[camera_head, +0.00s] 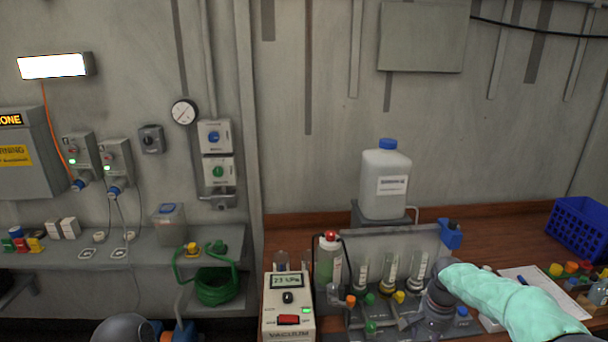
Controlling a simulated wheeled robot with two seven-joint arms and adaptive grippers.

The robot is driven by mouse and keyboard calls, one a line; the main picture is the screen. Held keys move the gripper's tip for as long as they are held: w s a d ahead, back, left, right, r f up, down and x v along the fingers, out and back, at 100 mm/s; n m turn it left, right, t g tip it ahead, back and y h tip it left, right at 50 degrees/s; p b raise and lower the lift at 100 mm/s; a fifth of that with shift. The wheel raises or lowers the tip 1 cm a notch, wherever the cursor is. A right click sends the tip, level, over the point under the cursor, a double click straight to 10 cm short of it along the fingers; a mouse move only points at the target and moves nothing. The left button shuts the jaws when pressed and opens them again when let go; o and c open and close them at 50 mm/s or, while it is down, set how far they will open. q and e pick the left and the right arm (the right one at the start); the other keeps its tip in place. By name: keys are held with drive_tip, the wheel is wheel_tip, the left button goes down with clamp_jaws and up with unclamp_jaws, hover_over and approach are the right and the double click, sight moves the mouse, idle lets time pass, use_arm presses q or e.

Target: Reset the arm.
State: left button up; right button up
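My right arm, in a mint-green sleeve, comes in from the lower right. Its dark grey gripper (432,312) is over the right part of a vacuum manifold rack (372,318) on the wooden bench. The fingers blend into the dark fittings there, so I cannot tell whether they are open or touch anything.
A vacuum unit (288,322) and several glass tubes (390,272) stand close left of my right gripper. A white jug (385,182) stands behind. A blue basket (581,228), a paper sheet (516,274) and coloured caps (571,268) lie right. Wall-side bench (275,222) is clear.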

drive_tip(key=s+a+f+n+y, duration=0.1)
drive_tip(key=s+a+f+n, duration=0.15)
drive_tip(key=a+f, duration=0.6)
drive_tip(key=s+a+f+n+y, duration=0.1)
drive_tip(key=s+a+f+y, duration=0.3)
drive_tip(key=f, duration=0.7)
drive_tip(key=s+a+f, duration=0.3)
drive_tip(key=s, duration=0.3)
drive_tip(key=s+a+f+n, duration=0.1)
drive_tip(key=s+a+f, duration=0.2)
drive_tip(key=s+f, duration=0.1)
drive_tip(key=s+a+f+n+h+b, duration=0.1)
drive_tip(key=s+a+f, duration=0.2)
drive_tip(key=s, duration=0.4)
drive_tip(key=shift+s+a+f, duration=0.35)
drive_tip(key=shift+a+f, duration=0.05)
drive_tip(key=shift+a, duration=0.05)
